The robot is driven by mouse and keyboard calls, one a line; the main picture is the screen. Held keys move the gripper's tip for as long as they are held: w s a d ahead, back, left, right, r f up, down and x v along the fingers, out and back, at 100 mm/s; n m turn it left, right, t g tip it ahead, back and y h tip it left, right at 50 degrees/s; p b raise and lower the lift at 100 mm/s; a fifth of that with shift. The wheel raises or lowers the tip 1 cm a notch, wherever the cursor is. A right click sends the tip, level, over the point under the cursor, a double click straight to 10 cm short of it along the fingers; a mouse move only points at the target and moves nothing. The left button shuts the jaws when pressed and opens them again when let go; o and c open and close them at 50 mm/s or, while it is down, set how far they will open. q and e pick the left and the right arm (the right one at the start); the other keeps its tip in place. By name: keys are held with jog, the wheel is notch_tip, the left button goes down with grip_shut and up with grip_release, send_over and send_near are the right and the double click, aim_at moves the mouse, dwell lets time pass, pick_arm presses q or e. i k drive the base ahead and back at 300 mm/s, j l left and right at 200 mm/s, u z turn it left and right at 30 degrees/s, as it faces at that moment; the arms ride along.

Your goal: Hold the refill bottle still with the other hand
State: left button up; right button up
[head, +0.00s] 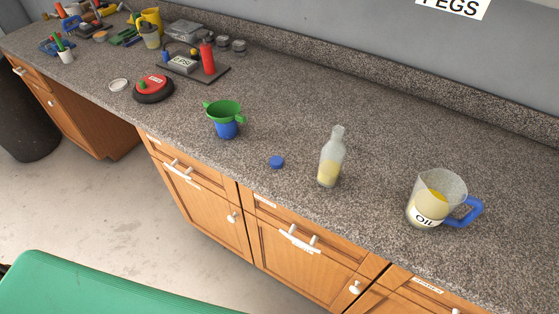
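The refill bottle (330,160) stands upright on the speckled counter, right of centre in the head view. It is clear, has a narrow neck with no cap on it, and holds pale yellow liquid in its lower part. A blue cap (277,162) lies on the counter to its left. A clear jug (436,199) with a blue handle, an "OIL" label and yellow liquid stands to its right. A green funnel (224,111) sits in a blue cup (227,130) further left. Neither gripper shows, and nothing touches the bottle.
The counter (300,113) is clear behind the bottle and jug. A red and black round object (153,88) and a dark tray (187,74) with a red bottle (207,60) stand further left. Wooden drawers (200,190) with white handles lie below the front edge.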

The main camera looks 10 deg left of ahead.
aim_at(333, 153)
jog(key=k+l, duration=0.1)
jog(key=l, duration=0.25)
jog(key=k+l, duration=0.1)
jog(key=l, duration=0.25)
jog(key=k+l+u, duration=0.1)
jog(key=l, duration=0.25)
jog(key=k+l, duration=0.15)
jog(key=l, duration=0.15)
